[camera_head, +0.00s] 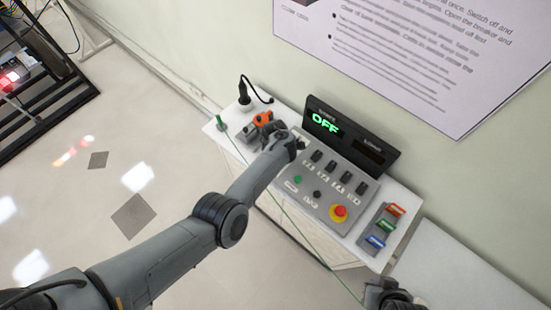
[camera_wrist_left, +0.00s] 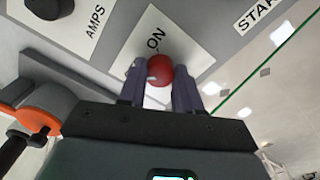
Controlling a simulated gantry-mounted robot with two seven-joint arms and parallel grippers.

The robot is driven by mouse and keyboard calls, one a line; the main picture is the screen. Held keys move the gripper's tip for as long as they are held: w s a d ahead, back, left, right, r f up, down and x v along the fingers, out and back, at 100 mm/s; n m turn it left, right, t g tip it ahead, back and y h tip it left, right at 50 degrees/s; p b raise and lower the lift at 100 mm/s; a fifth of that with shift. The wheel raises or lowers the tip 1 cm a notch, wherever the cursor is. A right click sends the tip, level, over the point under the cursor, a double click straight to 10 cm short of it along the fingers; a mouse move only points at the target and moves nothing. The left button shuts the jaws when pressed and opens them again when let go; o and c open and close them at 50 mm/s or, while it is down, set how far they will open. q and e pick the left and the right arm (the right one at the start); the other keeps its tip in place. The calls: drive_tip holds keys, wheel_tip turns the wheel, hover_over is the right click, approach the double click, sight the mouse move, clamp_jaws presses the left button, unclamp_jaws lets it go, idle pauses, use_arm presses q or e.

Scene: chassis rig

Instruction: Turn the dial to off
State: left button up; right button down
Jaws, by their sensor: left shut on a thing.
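The grey control panel (camera_head: 325,185) stands on a white bench. Its raised display (camera_head: 325,124) reads OFF in green. My left gripper (camera_head: 293,143) is at the panel's left end and hides what is under it. In the left wrist view, its two fingers are shut on a red round knob (camera_wrist_left: 159,70), beside a white label (camera_wrist_left: 157,38) that reads ON where visible. I cannot tell which way the knob is turned, or whether it is the dial. My right gripper (camera_head: 390,292) is at the bottom edge, past the bench's front, and its jaws are unclear.
A tray (camera_head: 383,227) holds coloured pieces. A green wire (camera_head: 288,213) crosses the front.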

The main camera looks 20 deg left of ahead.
idle(0.4)
use_arm(q)
drive_tip(key=o, duration=1)
drive_tip(key=shift+o, duration=0.2)
drive_tip(key=shift+r, duration=0.1)
wheel_tip(320, 180, up, 11)
drive_tip(key=p, duration=0.4)
drive_tip(key=shift+s, duration=0.15)
drive_tip(key=shift+f, duration=0.2)
